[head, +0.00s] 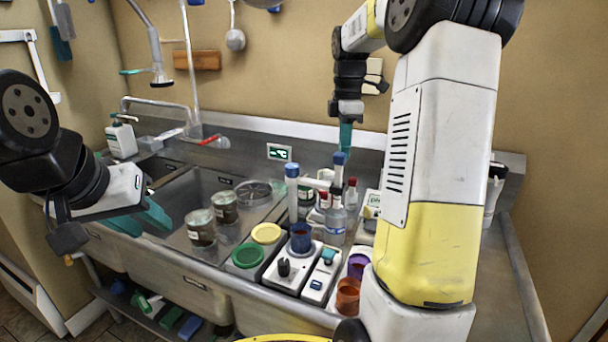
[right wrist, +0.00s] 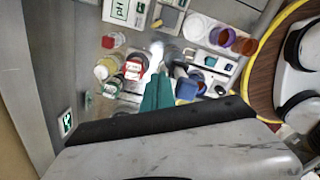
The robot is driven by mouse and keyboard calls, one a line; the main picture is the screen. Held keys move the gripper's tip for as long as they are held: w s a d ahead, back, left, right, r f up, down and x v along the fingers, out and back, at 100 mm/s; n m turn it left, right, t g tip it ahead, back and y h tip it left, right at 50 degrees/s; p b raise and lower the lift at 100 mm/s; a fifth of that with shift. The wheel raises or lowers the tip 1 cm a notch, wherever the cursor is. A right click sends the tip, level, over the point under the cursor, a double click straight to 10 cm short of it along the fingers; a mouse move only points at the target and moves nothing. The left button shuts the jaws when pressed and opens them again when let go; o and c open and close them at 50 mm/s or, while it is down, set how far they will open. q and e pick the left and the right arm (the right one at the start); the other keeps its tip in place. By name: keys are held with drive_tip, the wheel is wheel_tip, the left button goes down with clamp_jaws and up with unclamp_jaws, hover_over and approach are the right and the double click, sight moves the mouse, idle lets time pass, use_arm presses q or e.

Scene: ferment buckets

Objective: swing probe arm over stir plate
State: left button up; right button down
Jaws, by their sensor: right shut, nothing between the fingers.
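The stir plate (head: 291,268) is a white box with a black knob, and a dark blue beaker (head: 301,238) stands on it. Behind it rises a pale post with a blue cap (head: 292,172). A white probe arm (head: 314,183) runs from the post to the right, with a blue-topped probe (head: 339,160) at its end. My right gripper (head: 345,148) is shut and empty, its teal fingers pointing down just above the probe top; whether they touch is unclear. My left gripper (head: 140,220) is open over the sink's front edge.
Green (head: 248,256) and yellow (head: 266,233) lids lie left of the stir plate. A smaller white device (head: 320,275), purple (head: 358,266) and orange (head: 348,293) cups stand right. Bottles crowd behind the probe. Two jars (head: 201,228) stand by the sink.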

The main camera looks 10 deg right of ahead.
sight(343, 153)
drive_tip(key=shift+s+a, duration=0.4)
drive_tip(key=shift+s, duration=0.35)
drive_tip(key=shift+s+a, duration=0.35)
drive_tip(key=shift+s, duration=0.35)
drive_tip(key=shift+s+a, duration=1.1)
drive_tip(key=shift+s, duration=0.15)
